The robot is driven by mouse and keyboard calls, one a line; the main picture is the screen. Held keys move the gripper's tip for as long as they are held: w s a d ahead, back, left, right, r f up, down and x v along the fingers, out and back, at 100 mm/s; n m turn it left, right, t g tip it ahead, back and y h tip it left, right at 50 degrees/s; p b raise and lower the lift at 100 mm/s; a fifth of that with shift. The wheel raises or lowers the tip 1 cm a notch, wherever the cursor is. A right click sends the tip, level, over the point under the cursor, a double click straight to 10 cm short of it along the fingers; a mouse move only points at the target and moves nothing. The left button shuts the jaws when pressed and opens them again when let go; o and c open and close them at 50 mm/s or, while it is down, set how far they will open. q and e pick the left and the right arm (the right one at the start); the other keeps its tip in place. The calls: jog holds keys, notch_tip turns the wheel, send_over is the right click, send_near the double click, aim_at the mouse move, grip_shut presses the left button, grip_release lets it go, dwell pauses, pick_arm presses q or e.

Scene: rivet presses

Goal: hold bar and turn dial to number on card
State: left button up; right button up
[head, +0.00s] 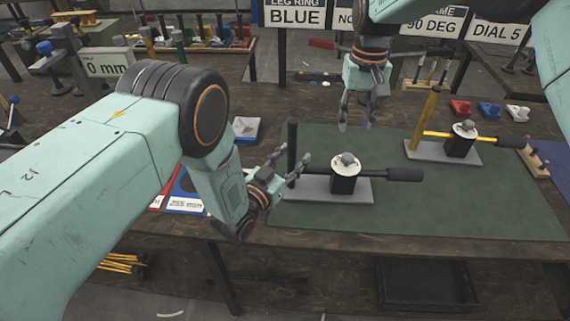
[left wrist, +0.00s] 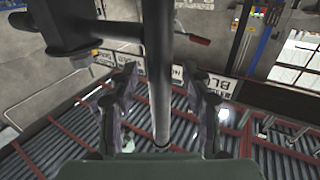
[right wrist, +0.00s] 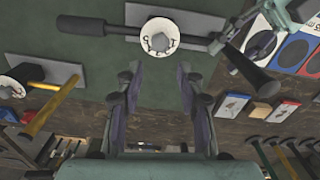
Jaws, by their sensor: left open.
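The near press has a black upright bar (head: 292,140), a black side handle (head: 404,175) and a pale dial on a grey base plate (head: 300,190). The dial (right wrist: 160,37) carries digits in the right wrist view; its setting is unclear. My left gripper (head: 290,162) is open with a finger on either side of the bar, which also passes between the fingers in the left wrist view (left wrist: 160,80). Contact is not clear. My right gripper (head: 357,122) is open and empty, above and behind the near press. A card (head: 500,33) at the back reads "DIAL 5".
A second press with a yellow bar (head: 425,118) stands behind right on the green mat (head: 450,210). Red, blue and white blocks (head: 488,110) lie beyond it. Other cards, including "BLUE" (head: 295,16), stand at the back. The mat's front right is clear.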

pick_arm(q)
jog(key=shift+w, duration=0.1)
jog(key=shift+c, duration=0.3)
grip_shut()
dwell(0.4)
